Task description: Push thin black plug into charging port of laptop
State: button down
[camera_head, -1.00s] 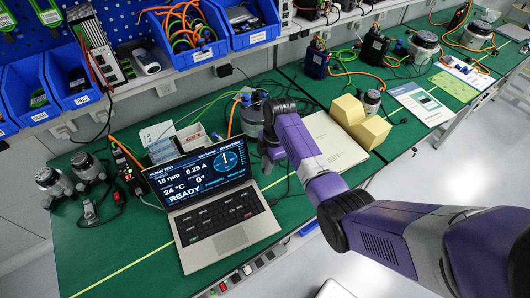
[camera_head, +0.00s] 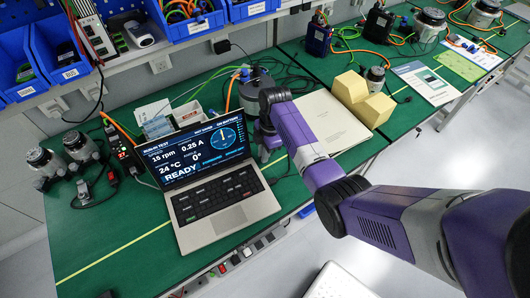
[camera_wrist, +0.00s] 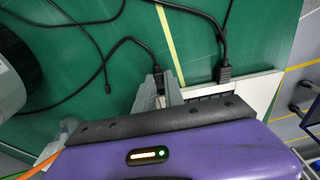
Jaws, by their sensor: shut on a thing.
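The open laptop (camera_head: 245,215) stands on the green table with its screen lit. Its silver right edge (camera_wrist: 262,86) shows beyond my gripper in the wrist view. My gripper (camera_wrist: 164,82) is shut on a black plug (camera_wrist: 154,52), with its cable running off to the left. The plug's front end is hidden between the fingers and by the gripper body, so I cannot tell whether it touches the laptop. A second black plug (camera_wrist: 224,72) is at the laptop's edge, to the right of the fingers.
A loose thin cable end (camera_wrist: 107,84) lies on the table left of the fingers. A round grey device (camera_head: 258,88) stands behind the arm. A power strip (camera_head: 250,250) runs along the table's front edge. Yellow blocks (camera_head: 358,98) and a folder (camera_head: 335,128) lie to the right.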

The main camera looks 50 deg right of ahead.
jog(key=shift+f, duration=0.1)
jog(key=c, duration=1.3)
grip_release()
jog(key=shift+c, duration=0.2)
jog(key=shift+r+p, duration=2.75)
jog(key=shift+r, duration=0.25)
